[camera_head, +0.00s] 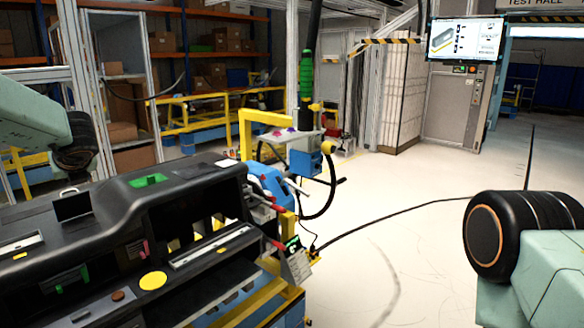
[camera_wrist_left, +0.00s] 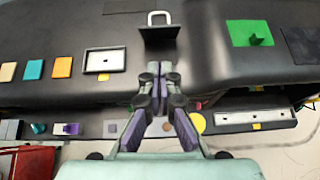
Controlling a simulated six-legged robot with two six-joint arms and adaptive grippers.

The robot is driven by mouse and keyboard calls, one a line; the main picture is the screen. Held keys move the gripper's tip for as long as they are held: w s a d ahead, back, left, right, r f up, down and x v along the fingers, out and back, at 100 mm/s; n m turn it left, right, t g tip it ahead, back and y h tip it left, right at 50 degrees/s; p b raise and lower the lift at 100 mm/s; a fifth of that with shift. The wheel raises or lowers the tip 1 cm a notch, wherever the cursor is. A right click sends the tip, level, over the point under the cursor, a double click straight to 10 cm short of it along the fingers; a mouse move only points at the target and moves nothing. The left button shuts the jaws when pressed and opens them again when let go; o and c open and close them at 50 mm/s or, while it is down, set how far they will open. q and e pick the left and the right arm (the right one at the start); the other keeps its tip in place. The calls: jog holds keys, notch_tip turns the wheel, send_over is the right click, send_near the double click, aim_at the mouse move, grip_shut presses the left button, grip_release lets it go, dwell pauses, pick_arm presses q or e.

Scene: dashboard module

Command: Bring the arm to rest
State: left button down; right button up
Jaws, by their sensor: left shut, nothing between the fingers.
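My left gripper (camera_wrist_left: 160,72) shows in the left wrist view, with its fingers together and nothing between them. It points at the black dashboard module (camera_wrist_left: 205,50), just below a small dark flap (camera_wrist_left: 159,37) with a pale loop above it. I cannot tell how far the fingertips are from the surface. In the head view the dashboard module (camera_head: 205,185) fills the lower left. My left arm (camera_head: 35,115) enters from the left above it, and its gripper is out of that view. My right arm (camera_head: 545,265) is at the lower right, and its gripper is not visible.
A cable (camera_head: 385,222) crosses the otherwise open floor. Shelves stand at the back left.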

pick_arm(q)
jog(key=s+d+f+m+h+b, duration=0.2)
jog(key=s+d+f+m+b, duration=0.3)
jog(key=f+m, duration=0.75)
jog(key=s+d+f+m+h+b, duration=0.1)
jog(key=s+d+f+m+b, duration=0.1)
jog(key=s+d+f+m, duration=0.75)
jog(key=s+d+f+m+h+b, duration=0.1)
jog(key=d+f+m+h+b, duration=0.2)
jog(key=f+m, duration=1.15)
jog(key=s+d+f+m+g+b, duration=0.2)
jog(key=s+f+b, duration=0.3)
jog(key=s+f, duration=0.4)
jog(key=s+d+f+m+g+h+b, duration=0.1)
jog(key=s+d+f+m+g+b, duration=0.2)
jog(key=s+f, duration=0.7)
jog(key=s+d+f+m+g+h+b, duration=0.1)
jog(key=s+d+f+b, duration=0.4)
jog(key=s+f, duration=0.5)
jog(key=s+m+g+b, duration=0.1)
jog(key=s+m+b, duration=0.1)
jog(key=s, duration=0.2)
jog(key=shift+s+d+f, duration=0.15)
jog(key=shift+s+d, duration=0.15)
jog(key=shift+d, duration=0.1)
pick_arm(e)
notch_tip(320, 180, down, 25)
jog(key=shift+s, duration=0.15)
